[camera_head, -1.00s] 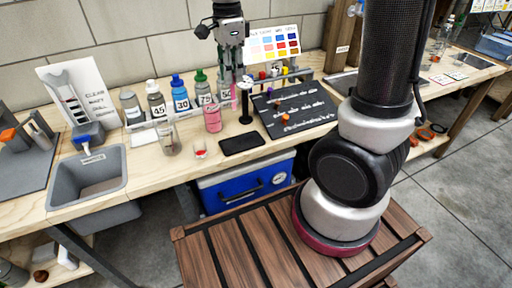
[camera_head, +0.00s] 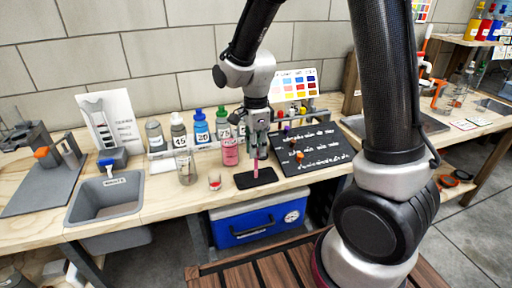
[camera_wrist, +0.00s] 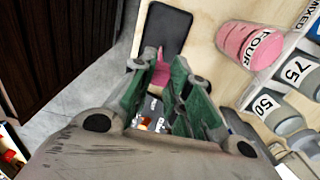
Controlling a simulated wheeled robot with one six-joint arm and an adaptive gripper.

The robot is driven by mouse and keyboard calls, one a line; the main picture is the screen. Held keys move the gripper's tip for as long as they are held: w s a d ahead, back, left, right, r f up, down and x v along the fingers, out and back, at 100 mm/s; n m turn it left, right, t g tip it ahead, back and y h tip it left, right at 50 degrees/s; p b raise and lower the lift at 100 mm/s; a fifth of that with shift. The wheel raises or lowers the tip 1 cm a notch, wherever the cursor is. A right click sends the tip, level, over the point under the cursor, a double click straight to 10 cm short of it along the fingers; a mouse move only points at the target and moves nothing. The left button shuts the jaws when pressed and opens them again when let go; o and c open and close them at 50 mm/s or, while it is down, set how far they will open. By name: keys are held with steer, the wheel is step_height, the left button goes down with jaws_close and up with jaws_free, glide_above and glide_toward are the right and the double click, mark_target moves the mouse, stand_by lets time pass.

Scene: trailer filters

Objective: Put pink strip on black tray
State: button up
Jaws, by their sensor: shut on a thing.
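My gripper (camera_head: 257,150) is shut on the pink strip (camera_head: 256,167), which hangs upright below the fingers. The black tray (camera_head: 242,181) is a small flat dark slab near the bench's front edge. The strip's lower end shows in front of the tray surface; I cannot tell whether it touches. In the wrist view the pink strip (camera_wrist: 161,74) is between the green-sided fingers (camera_wrist: 165,72), its lower part at the near end of the black tray (camera_wrist: 165,30). The tray looks empty apart from the strip's end.
A pink bottle (camera_head: 230,153) stands just left of the tray, with several numbered bottles (camera_head: 201,130) behind. A small cup (camera_head: 214,182) and a clear jar (camera_head: 185,167) stand left. A black lettered board (camera_head: 312,148) lies close on the right. A grey sink (camera_head: 105,197) is farther left.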

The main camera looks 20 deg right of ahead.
steer(key=o, duration=0.7)
steer(key=shift+f, duration=0.1)
step_height(320, 180, up, 12)
steer(key=s+d+r+n+t, duration=0.2)
steer(key=s+d+r+n, duration=0.1)
steer(key=s+d+n, duration=0.4)
steer(key=s+d+r+n+t, duration=0.2)
steer(key=s+d+r+n, duration=0.2)
steer(key=s+d+n, duration=0.4)
steer(key=s+n, duration=0.3)
steer(key=s, duration=0.1)
steer(key=shift+r, duration=0.2)
